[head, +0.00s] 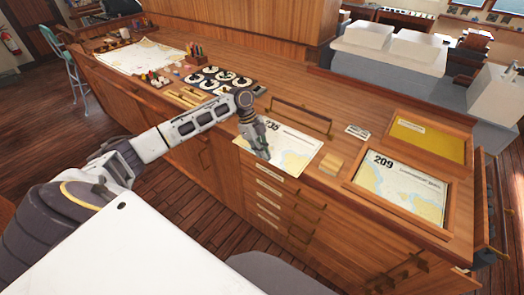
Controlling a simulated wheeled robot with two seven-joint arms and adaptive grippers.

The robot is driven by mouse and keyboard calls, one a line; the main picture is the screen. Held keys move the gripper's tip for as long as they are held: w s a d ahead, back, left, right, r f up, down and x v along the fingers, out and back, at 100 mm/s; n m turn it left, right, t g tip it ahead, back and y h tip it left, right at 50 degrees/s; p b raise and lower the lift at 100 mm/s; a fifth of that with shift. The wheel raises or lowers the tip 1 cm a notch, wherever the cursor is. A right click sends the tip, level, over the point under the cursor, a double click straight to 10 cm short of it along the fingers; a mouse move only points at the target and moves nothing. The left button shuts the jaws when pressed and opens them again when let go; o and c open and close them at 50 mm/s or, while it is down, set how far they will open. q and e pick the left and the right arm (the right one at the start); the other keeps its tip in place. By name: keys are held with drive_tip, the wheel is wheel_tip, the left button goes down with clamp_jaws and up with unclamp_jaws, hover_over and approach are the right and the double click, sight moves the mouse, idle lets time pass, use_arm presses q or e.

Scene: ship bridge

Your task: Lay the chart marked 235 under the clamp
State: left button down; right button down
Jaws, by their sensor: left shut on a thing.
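The chart (290,148), a pale sheet with tan and blue map areas, lies near the front edge of the wooden counter. The visible part of its number reads 35; the first digit is hidden by my arm. My left gripper (266,155) is shut on the chart near its front left part. A dark raised bar (302,114), which looks like the clamp, stands just behind the chart, apart from the gripper. I cannot tell whether the chart's far edge reaches under it. My right gripper is not in view.
A framed chart marked 209 (400,187) and a yellow-filled frame (428,141) lie to the right. A small wooden block (331,163) and a small label (357,131) are between. Round instruments (221,79) and a large chart (138,56) lie to the left.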

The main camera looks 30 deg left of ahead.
use_arm(q)
drive_tip(key=c, duration=1.6)
unclamp_jaws()
drive_tip(key=shift+o, duration=0.2)
drive_tip(key=shift+r, duration=0.15)
drive_tip(key=v, duration=1.1)
drive_tip(key=shift+a+r, duration=0.2)
drive_tip(key=shift+r, duration=0.15)
